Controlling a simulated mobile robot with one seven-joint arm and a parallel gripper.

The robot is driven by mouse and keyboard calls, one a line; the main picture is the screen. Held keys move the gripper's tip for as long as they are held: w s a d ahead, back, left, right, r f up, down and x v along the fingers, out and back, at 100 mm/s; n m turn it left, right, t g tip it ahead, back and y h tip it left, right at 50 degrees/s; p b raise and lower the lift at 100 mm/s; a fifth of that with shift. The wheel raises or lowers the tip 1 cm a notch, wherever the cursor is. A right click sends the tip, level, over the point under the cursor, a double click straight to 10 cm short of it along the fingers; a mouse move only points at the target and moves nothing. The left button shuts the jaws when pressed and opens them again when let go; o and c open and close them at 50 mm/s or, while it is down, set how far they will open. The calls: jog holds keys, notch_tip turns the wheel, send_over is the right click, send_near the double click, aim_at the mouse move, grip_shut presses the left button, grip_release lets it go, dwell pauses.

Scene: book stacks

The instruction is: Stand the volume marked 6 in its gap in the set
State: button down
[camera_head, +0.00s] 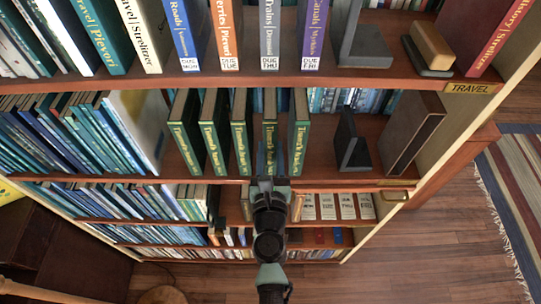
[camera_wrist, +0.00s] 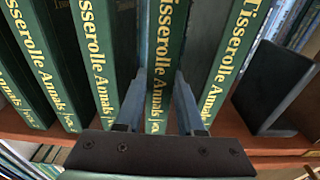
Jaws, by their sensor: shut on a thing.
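Several dark green volumes lettered "Tisserolle Annals" in yellow stand upright in a spaced row on the middle shelf (camera_head: 336,181). My gripper (camera_head: 269,168) is at the front of the row. Its blue-grey fingers (camera_wrist: 160,100) lie on either side of one green volume (camera_head: 270,120), shut on it. In the wrist view this held volume (camera_wrist: 166,50) is upright between a left neighbour (camera_wrist: 95,55) and a right neighbour (camera_wrist: 236,55), with gaps on both sides. Its lower spine is hidden by my gripper, so its number and whether it touches the shelf cannot be told.
A black bookend (camera_head: 352,148) stands right of the row, and a dark box-like thing (camera_head: 412,132) leans farther right. Tightly packed books (camera_head: 75,130) fill the shelf's left. The shelf above holds labelled books (camera_head: 227,35). A striped rug (camera_head: 515,180) lies on the floor.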

jog(key=shift+r, duration=0.2)
jog(key=shift+f, duration=0.2)
jog(key=c, duration=0.5)
grip_release()
jog(key=shift+s, duration=0.1)
jog(key=shift+s+r+b, duration=0.15)
jog(key=shift+s+b, duration=0.05)
jog(key=shift+s, duration=1.8)
jog(key=shift+s+r+b, duration=0.15)
jog(key=shift+s+b, duration=0.05)
jog(key=shift+s, duration=1.75)
jog(key=shift+s+r+b, duration=0.15)
jog(key=shift+s+b, duration=0.05)
jog(key=shift+s, duration=1.8)
